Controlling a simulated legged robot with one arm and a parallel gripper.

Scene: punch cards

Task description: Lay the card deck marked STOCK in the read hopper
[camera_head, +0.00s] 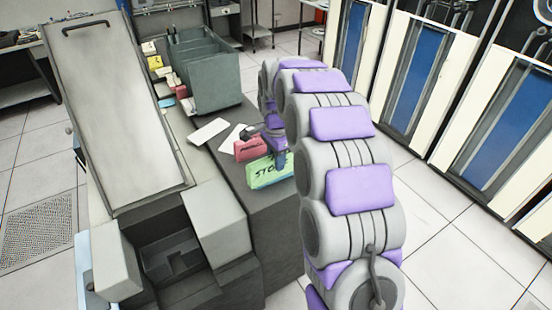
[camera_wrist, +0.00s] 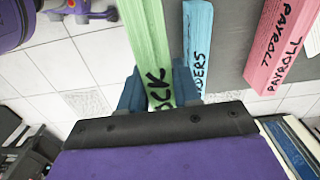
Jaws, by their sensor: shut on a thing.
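The green STOCK deck (camera_head: 266,174) is at the front right edge of the dark counter; I cannot tell whether it touches the top. My gripper (camera_head: 279,152) reaches down onto its right part. In the wrist view, the green deck (camera_wrist: 149,40) stands between the two blue fingers of my gripper (camera_wrist: 158,88), which are shut on it. The lower end of its lettering is hidden by the gripper body. The card machine has a dark stepped recess (camera_head: 172,258) at the bottom left in the head view, which looks like the hopper.
A pink PAYROLL deck (camera_head: 251,149) lies just behind the green one. A blue deck (camera_wrist: 197,40) marked in part "DERS" stands close beside it. A grey open bin (camera_head: 205,75) is farther back on the dark counter (camera_head: 232,180). A sloping metal panel (camera_head: 118,110) rises at left.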

